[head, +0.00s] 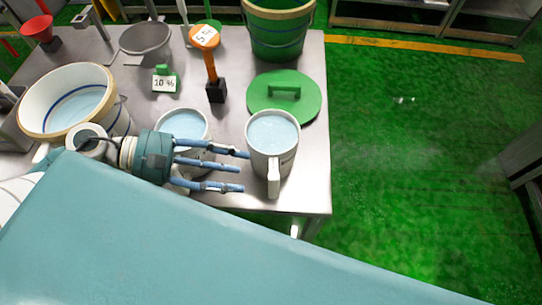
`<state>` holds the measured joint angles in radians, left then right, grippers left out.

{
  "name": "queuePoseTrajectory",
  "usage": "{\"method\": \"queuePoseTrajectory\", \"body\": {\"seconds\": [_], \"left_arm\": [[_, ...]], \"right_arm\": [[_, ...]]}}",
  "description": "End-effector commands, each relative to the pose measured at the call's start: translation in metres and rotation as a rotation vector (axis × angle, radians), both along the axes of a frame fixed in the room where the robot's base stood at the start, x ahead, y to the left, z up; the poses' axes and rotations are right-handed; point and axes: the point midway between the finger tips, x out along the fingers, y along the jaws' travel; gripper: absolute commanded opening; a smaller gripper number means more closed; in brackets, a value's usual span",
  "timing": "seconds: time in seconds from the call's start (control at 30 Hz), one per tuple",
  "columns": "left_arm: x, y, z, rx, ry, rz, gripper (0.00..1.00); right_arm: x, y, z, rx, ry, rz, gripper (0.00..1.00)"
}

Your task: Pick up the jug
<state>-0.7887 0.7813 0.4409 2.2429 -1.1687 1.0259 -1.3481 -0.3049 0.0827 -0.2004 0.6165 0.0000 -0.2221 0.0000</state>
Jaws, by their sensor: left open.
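A white jug (272,146) with light blue contents stands upright near the table's right front corner, its handle (274,178) facing the front edge. A second white vessel (184,125) with similar contents stands to its left, its lower part hidden behind my gripper. My left gripper (241,170) is open, with teal body and blue-grey fingers pointing right. Its fingertips are just left of the right jug's wall and handle, with nothing seen between them. I cannot tell whether a fingertip touches the jug. My right gripper is not in view.
The steel table (318,160) also holds a cream-rimmed tub (68,101), a green lid (284,96), a green bucket (278,30), a grey bowl (146,42), a "10 %" sign (164,84) and an orange "5 %" marker (205,38).

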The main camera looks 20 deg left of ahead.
Motion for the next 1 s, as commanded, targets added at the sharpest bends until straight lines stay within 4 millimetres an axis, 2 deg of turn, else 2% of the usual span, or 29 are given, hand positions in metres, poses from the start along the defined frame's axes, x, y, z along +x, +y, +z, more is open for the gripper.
{"method": "queuePoseTrajectory", "body": {"seconds": [0.2, 0.47, 0.73, 1.0], "left_arm": [[0.011, -0.027, -0.008, -0.002, -0.002, -0.003, 0.49], [0.017, -0.042, -0.015, -0.002, -0.002, 0.000, 0.49], [0.030, -0.074, -0.028, -0.005, -0.001, 0.001, 0.49], [0.032, -0.081, -0.034, -0.001, -0.001, 0.000, 0.49]], "right_arm": [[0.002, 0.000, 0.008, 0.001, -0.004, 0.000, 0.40], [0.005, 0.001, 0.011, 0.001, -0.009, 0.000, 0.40], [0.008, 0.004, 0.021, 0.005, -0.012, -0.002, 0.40], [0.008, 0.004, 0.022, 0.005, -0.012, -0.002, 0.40]]}}
